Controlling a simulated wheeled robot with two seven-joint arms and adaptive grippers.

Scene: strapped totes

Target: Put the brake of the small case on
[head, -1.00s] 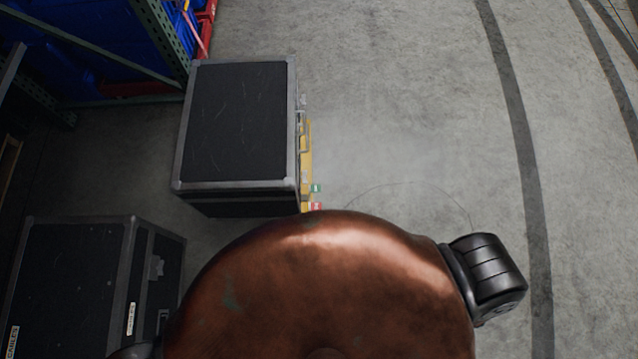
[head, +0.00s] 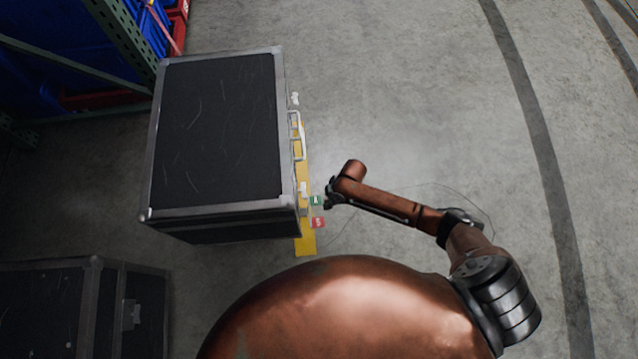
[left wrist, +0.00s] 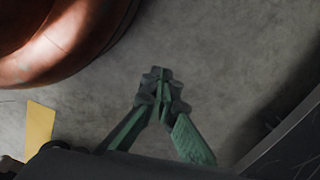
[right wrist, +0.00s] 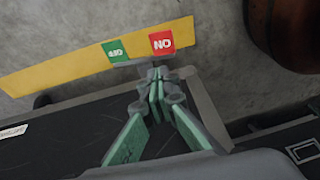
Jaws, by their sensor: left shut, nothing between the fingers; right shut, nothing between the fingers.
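A black case (head: 220,130) with silver edges stands left of centre in the head view. On its right side are a handle (head: 298,135) and a yellow strip (head: 305,244) at floor level. A green tag (head: 316,200) and a red tag (head: 318,223) sit at this strip; they also show in the right wrist view as a green tag (right wrist: 116,50) and a red tag (right wrist: 162,42). My right gripper (head: 329,202) is shut and empty, just right of the tags. My left gripper (left wrist: 163,88) is shut and empty over bare floor, outside the head view.
A second black case (head: 45,310) stands at the lower left, partly cut off. A green rack (head: 128,40) with blue bins (head: 50,75) stands at the upper left. The concrete floor (head: 430,100) on the right is clear. A thin cable lies on it.

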